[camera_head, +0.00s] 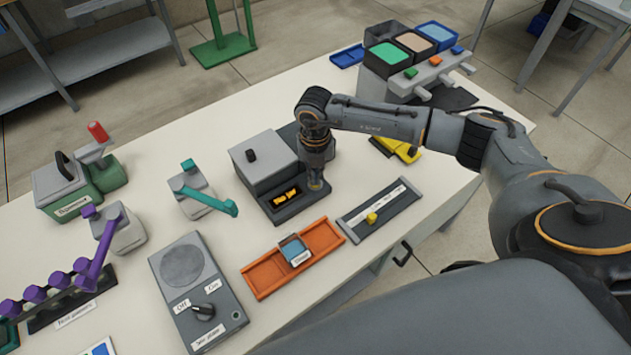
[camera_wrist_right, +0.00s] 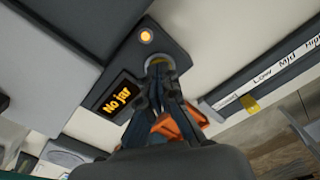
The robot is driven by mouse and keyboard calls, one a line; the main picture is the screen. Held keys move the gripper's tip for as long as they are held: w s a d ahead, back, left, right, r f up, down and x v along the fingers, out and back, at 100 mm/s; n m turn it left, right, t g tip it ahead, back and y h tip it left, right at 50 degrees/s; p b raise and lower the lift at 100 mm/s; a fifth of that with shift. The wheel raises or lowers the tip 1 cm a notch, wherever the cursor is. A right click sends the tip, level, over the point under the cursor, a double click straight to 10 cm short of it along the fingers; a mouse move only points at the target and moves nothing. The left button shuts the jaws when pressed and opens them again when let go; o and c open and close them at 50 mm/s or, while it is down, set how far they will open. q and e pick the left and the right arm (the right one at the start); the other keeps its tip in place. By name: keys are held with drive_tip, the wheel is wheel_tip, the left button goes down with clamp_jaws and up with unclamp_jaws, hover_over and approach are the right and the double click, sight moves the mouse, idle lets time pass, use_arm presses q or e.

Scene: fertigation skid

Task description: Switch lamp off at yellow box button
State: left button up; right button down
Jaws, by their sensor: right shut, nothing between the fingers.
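A grey box device (camera_head: 262,165) stands on the table, with a dark base and a display of yellow text (camera_head: 286,196). In the right wrist view the display (camera_wrist_right: 117,97) reads "No jar", and a small round lamp (camera_wrist_right: 146,37) on the dark panel glows orange. My right gripper (camera_head: 318,184) points down at the right end of this panel. It is shut and empty, its fingertips (camera_wrist_right: 158,66) over a round, pale-rimmed button (camera_wrist_right: 161,58) that they partly hide. I cannot tell whether they touch it. A yellow object (camera_head: 399,149) lies behind my right arm, partly hidden.
A dark slider panel (camera_head: 382,213) with a yellow knob is right of the gripper. An orange tray (camera_head: 262,277) and a grey dial box (camera_head: 198,290) are in front. A teal-levered unit (camera_head: 196,194) stands left. Colored-topped bins (camera_head: 388,56) stand at the back.

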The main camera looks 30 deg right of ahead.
drive_tip(key=shift+f, duration=0.2)
idle(0.3)
drive_tip(key=shift+r+p, duration=2.35)
drive_tip(key=shift+r, duration=1.25)
drive_tip(key=shift+f, duration=0.1)
